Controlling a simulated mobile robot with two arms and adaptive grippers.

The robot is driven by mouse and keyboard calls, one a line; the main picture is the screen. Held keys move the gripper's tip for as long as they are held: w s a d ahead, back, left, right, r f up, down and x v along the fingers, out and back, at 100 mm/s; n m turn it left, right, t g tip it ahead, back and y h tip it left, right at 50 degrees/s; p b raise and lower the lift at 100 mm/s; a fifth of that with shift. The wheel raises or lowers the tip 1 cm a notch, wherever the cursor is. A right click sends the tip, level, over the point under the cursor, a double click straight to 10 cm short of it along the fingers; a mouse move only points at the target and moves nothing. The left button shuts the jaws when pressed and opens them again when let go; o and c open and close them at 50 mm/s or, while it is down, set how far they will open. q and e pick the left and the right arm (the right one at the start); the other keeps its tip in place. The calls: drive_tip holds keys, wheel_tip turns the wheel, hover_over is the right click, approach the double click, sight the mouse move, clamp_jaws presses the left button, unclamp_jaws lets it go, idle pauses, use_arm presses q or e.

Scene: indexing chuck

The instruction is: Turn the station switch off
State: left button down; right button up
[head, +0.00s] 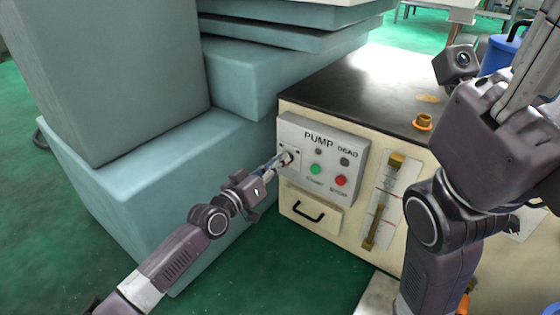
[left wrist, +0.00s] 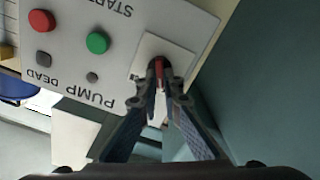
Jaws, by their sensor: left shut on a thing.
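The pump panel (head: 330,135) is a light grey box on the front of a cream cabinet. The station switch is a small red lever on a white plate (left wrist: 177,50), in the panel's left part. In the left wrist view the red switch (left wrist: 159,65) shows between my left fingertips, which are closed around it. My left gripper (head: 284,160) reaches the plate from the lower left and mostly covers the switch in the head view. My right gripper (head: 535,80) is raised at the upper right, partly out of frame; its fingertips cannot be made out.
A green button (head: 316,169) and red button (head: 341,181) sit right of the switch. Below is a drawer with a black handle (head: 308,211). A gauge (head: 382,200) stands to the right. Large teal blocks (head: 140,150) crowd the left side.

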use_arm(q)
drive_tip(key=shift+f+n, duration=0.1)
drive_tip(key=shift+n, duration=0.3)
drive_tip(key=c, duration=2.1)
unclamp_jaws()
drive_tip(key=v, duration=1.2)
